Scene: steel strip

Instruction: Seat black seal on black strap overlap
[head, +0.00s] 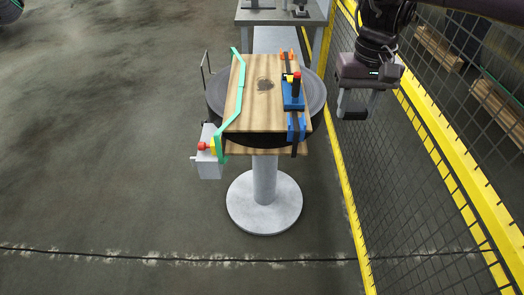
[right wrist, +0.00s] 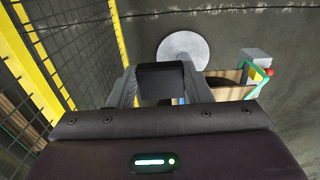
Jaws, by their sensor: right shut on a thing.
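My right gripper (head: 356,112) hangs in the air to the right of the round table, well apart from it. It is shut on a small black block, the black seal (head: 354,116). In the right wrist view the black seal (right wrist: 160,80) sits between the two grey fingers. The black strap (head: 294,149) runs along the right side of the wooden board, partly hidden under blue fixtures (head: 293,102). The overlap itself is too small to make out. My left gripper is not in view.
A wooden board (head: 262,107) lies on a dark round table on a pedestal (head: 264,190). A green strip (head: 238,100) runs along its left side. A red-and-black handle (head: 296,84) rises from the blue fixtures. A yellow mesh fence (head: 415,105) stands close on the right.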

